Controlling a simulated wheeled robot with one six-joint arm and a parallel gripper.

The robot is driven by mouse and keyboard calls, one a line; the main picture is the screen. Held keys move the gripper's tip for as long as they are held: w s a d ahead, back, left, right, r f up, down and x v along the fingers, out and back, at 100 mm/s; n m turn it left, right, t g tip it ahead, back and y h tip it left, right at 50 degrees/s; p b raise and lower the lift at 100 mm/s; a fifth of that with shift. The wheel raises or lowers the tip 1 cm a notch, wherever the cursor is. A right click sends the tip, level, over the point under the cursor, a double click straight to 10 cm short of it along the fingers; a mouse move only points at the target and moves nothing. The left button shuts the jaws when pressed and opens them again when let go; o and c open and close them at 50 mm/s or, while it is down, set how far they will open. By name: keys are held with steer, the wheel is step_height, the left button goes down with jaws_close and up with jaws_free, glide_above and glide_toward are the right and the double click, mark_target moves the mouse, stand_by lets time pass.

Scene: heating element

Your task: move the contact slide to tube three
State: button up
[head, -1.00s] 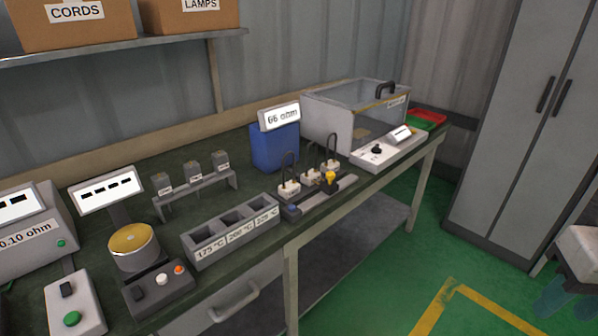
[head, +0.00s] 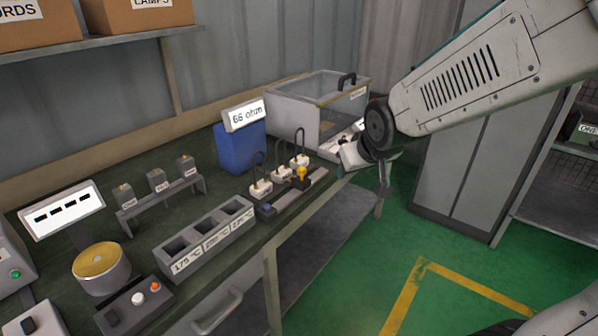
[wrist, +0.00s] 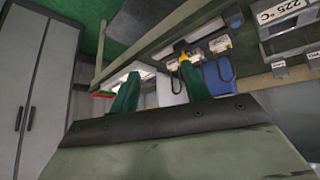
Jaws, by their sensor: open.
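The contact slide, a dark block with a yellow knob (head: 302,172), sits on a grey rail (head: 292,196) at the bench's front edge. It is at the rail's right part, in front of the rightmost of three white-based tubes (head: 299,160) with black cable loops. The wrist view shows the yellow knob (wrist: 183,57) beyond my gripper, near the right finger in the picture but apart. My gripper (wrist: 160,86) has two green fingers, spread and empty. In the head view my arm comes in from the right, its end right of the rail; the fingertips are hard to make out.
A blue block with a "66 ohm" display (head: 245,115) stands behind the tubes. A clear-walled box (head: 300,115) stands to the right. A grey three-pocket tray (head: 215,240) lies left of the rail. Free floor lies in front of the bench.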

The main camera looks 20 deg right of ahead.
mark_target(304, 173)
steer(key=w+a+f+n+t+y, duration=0.25)
steer(key=w+f+t+y, duration=0.25)
steer(key=w+f+t, duration=0.8)
steer(key=shift+w+a+f+m+g, duration=0.1)
steer(key=shift+w+a+f+g, duration=0.3)
steer(key=shift+w, duration=1.45)
steer(key=shift+w+a+f+m+g, duration=0.1)
steer(key=shift+w+a+f+g, duration=0.35)
steer(key=shift+w, duration=1.45)
steer(key=shift+w+a+f+m+g, duration=0.15)
steer(key=shift+w+a+g, duration=0.3)
steer(key=shift+w, duration=1.4)
steer(key=shift+d, duration=0.1)
